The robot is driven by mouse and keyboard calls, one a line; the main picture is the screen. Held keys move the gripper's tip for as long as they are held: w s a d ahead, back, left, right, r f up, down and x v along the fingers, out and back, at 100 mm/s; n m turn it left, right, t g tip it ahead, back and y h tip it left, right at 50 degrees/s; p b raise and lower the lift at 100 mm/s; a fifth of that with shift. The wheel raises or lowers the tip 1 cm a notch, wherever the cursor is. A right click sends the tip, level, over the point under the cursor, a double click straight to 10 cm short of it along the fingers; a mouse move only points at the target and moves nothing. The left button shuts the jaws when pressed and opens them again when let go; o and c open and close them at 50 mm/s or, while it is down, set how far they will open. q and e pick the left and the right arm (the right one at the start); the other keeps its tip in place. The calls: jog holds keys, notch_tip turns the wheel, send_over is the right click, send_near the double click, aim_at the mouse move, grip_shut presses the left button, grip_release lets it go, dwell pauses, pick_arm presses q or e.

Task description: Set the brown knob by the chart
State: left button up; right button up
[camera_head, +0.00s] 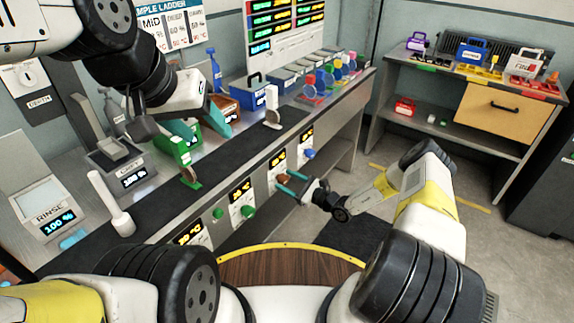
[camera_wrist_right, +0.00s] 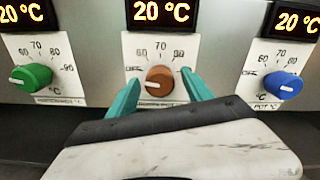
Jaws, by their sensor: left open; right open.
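The brown knob (camera_wrist_right: 159,79) sits on a white dial plate on the bench front, under a display reading 20 °C. Its pale pointer mark points left, towards OFF. My right gripper (camera_wrist_right: 160,88) is open, its teal fingers on either side of the knob; contact is unclear. In the head view the right gripper (camera_head: 283,182) partly covers the brown knob (camera_head: 284,178). A wall chart headed "MPLE LADDER" (camera_head: 172,25) shows columns with MID and other headings, partly cut off. A second wall board (camera_head: 284,45) has coloured readouts. My left gripper (camera_head: 200,129) is open above the bench.
A green knob (camera_wrist_right: 31,77) is left of the brown one and a blue knob (camera_wrist_right: 284,85) right of it. Bottles, boxes and a RINSE unit (camera_head: 55,217) stand on the bench. A second table (camera_head: 440,78) with coloured boxes stands at right.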

grip_shut()
jog(key=shift+m, duration=0.3)
jog(key=m, duration=0.7)
jog(key=shift+m, duration=0.4)
jog(key=m, duration=0.3)
jog(key=shift+m, duration=2.2)
